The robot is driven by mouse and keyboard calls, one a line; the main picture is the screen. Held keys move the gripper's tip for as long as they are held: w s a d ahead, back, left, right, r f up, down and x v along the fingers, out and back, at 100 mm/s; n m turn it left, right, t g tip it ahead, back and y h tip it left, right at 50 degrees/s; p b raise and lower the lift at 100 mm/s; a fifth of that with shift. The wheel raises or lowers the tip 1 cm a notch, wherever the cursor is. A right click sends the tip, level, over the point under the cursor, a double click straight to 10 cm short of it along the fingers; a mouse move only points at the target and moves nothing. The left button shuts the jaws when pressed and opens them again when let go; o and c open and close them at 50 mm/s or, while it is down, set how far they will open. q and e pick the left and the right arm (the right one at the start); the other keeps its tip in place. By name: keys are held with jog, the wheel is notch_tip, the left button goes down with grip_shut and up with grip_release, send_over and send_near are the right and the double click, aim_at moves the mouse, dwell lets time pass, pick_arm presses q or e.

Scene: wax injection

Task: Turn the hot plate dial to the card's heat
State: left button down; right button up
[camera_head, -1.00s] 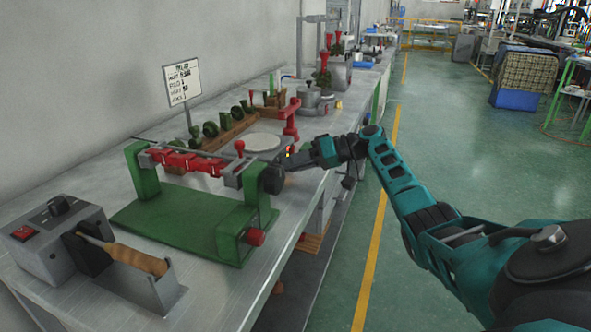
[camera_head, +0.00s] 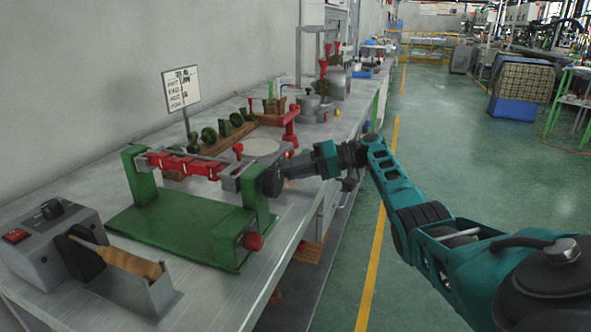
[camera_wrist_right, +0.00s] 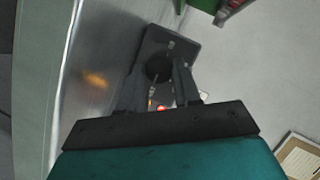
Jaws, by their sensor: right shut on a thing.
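My left gripper is not in view.
The green clamp frame (camera_head: 180,222) with red clamps stands just left of my right gripper. A grey control box (camera_head: 50,245) with a wood-handled tool is at the front left. Wooden racks and a red stand (camera_head: 290,125) are behind.

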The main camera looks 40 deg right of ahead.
jog(key=o, duration=1.1)
jog(key=shift+c, duration=0.2)
jog(key=shift+d, duration=0.1)
jog(key=v, duration=1.2)
jog(key=shift+s+d+b, duration=0.25)
jog(key=shift+d+b, duration=0.05)
jog(key=shift+r, duration=0.15)
